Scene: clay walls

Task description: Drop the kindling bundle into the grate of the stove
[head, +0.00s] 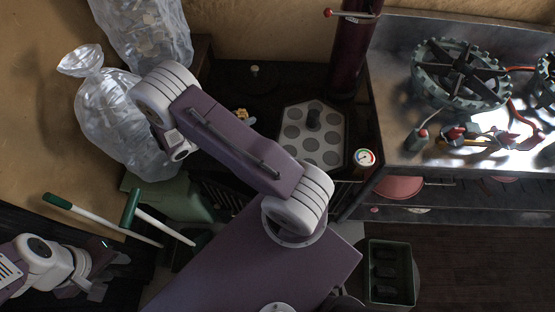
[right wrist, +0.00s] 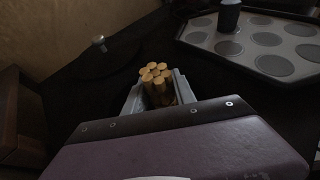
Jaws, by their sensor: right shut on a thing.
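The kindling bundle (right wrist: 157,82) is a cluster of short tan sticks, seen from their ends in the right wrist view. My right gripper (right wrist: 158,92) is shut on it, one grey jaw on each side. In the head view only a bit of the bundle (head: 243,115) shows past my purple arm, which hides the gripper. It is over the dark stove (head: 215,75). A hexagonal plate with round discs (head: 331,141) lies on the stove, right of the bundle. I cannot make out the grate's opening. My left gripper (head: 95,276) is low at the left; its jaw gap is unclear.
A dark flue pipe (head: 352,50) rises behind the plate, and a gauge (head: 365,157) sits beside it. Clear bags (head: 112,120) stand left of the stove. Green-handled tools (head: 130,208) lie near my left gripper. A metal counter with a burner (head: 460,75) is at right.

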